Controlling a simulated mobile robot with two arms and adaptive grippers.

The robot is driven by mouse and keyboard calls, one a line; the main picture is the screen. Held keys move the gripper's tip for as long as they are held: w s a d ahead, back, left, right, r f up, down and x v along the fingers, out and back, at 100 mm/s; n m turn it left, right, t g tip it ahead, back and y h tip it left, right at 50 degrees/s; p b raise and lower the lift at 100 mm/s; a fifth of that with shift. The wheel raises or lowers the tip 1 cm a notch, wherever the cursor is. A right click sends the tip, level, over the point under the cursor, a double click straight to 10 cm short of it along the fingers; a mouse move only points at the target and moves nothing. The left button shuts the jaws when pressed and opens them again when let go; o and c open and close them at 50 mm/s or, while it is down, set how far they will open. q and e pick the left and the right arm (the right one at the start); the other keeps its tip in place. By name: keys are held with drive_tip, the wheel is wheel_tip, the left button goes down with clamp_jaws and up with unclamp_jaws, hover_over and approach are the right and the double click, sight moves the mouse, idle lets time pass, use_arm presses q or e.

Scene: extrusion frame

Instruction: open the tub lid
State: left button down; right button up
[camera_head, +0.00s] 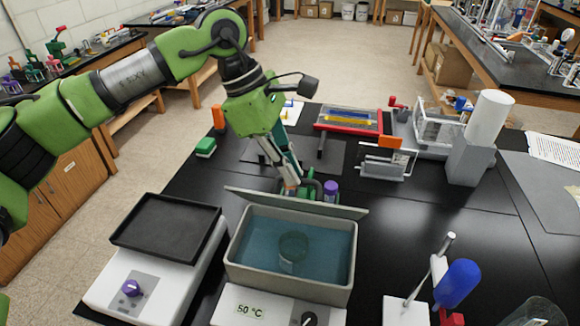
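The tub (240,262) is a grey box on a white base with a "50 °C" display, and it holds bluish water. A round, clear vessel (293,250) sits in the water. The tub's lid (335,208) stands raised along the tub's far edge, seen nearly edge-on, and the tub's mouth is uncovered. My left gripper (293,186) points down just behind the lid. The lid partly hides its fingertips, so I cannot tell whether they touch the lid or how far apart they are. My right gripper is not in view.
A white device with a black tray (166,226) stands left of the tub. A purple-capped item (330,190) is close to my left gripper. A blue-bulbed tool (458,282) is at the front right. Racks and a white cylinder (489,117) stand at the back right. The right middle tabletop is clear.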

use_arm(q)
drive_tip(key=shift+w+d+r+b, duration=0.15)
drive_tip(key=shift+w+r+b, duration=0.05)
drive_tip(key=shift+w, duration=0.45)
drive_tip(key=shift+w+d+r+b, duration=0.1)
drive_tip(key=shift+w+r+b, duration=0.05)
drive_tip(key=shift+w, duration=0.5)
drive_tip(key=c, duration=2.2)
unclamp_jaws()
drive_tip(key=shift+o, duration=0.2)
drive_tip(key=v, duration=1.2)
drive_tip(key=shift+d, duration=0.1)
